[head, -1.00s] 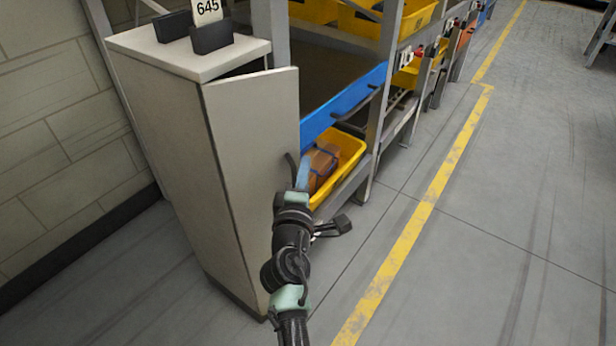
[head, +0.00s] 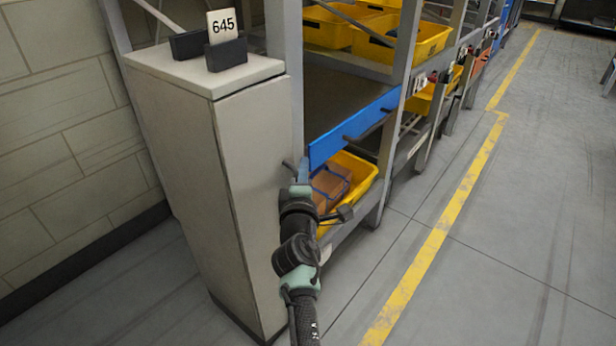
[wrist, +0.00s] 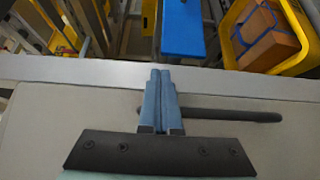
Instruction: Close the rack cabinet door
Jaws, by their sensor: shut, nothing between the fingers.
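The rack cabinet (head: 170,140) is a tall beige unit standing at the left in the head view. Its door (head: 255,190) lies flush against the cabinet front, with no visible gap along its top edge. A dark bar handle (wrist: 225,115) runs along the door in the wrist view. My gripper (wrist: 158,75) has its two blue-grey fingers pressed together with nothing between them. In the wrist view it is over the door beside the handle's end. In the head view my gripper (head: 303,172) is at the door's right edge; whether it touches the door is unclear.
A rack with a blue beam (head: 350,128) and yellow bins (head: 375,165) stands right of the cabinet. One bin holds a brown box (head: 330,187). Grey floor on the right is clear.

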